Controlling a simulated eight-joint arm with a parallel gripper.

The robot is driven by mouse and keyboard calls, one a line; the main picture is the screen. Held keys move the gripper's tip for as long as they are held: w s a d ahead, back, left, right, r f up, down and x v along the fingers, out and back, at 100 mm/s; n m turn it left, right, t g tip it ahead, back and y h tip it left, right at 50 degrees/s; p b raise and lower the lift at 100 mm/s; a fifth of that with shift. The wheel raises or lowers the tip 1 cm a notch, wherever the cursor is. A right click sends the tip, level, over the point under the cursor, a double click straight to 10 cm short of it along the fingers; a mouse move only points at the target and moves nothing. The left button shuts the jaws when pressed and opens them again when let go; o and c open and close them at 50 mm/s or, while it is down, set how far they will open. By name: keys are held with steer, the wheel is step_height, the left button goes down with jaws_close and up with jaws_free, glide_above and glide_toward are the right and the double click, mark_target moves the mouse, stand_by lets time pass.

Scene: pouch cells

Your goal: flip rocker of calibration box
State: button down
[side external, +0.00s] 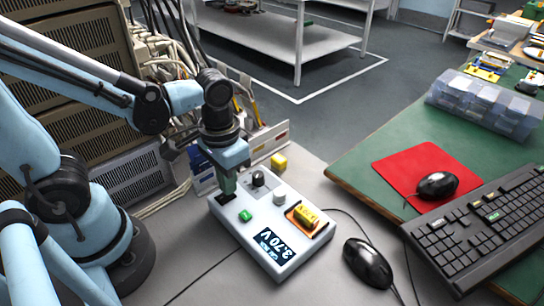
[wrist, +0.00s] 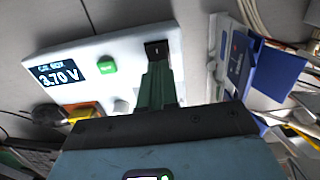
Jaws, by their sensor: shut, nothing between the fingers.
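The white calibration box (side external: 243,234) lies on the grey table and also fills the upper part of the wrist view (wrist: 130,44). Its black rocker (wrist: 157,50) sits near one corner; in the side view the rocker (side external: 225,199) is partly covered by my gripper. My gripper (side external: 228,191) points down, shut and empty, with its green fingertips right at the rocker. In the wrist view the fingertips (wrist: 156,68) overlap the rocker's near edge; I cannot tell whether they touch it. The display (side external: 273,246) reads 3.70 V.
A yellow block (side external: 279,162) and blue bins (side external: 202,172) stand close behind. A black mouse (side external: 367,263) lies right.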

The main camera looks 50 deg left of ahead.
steer(key=shift+f, duration=0.2)
steer(key=shift+r, duration=3.5)
steer(key=shift+a, duration=0.1)
steer(key=shift+w+a+t, duration=0.2)
steer(key=shift+w+t, duration=0.05)
steer(key=shift+t, duration=0.25)
steer(key=shift+w+a+r+t, duration=0.25)
steer(key=shift+w+a+t, duration=0.45)
steer(key=shift+t, duration=0.3)
steer(key=shift+w+a+r+t, duration=0.25)
steer(key=shift+w+a+t, duration=0.4)
steer(key=shift+t, duration=0.35)
steer(key=shift+w+a+r+t, duration=0.25)
steer(key=shift+w+a+t, duration=0.4)
steer(key=shift+t, duration=0.35)
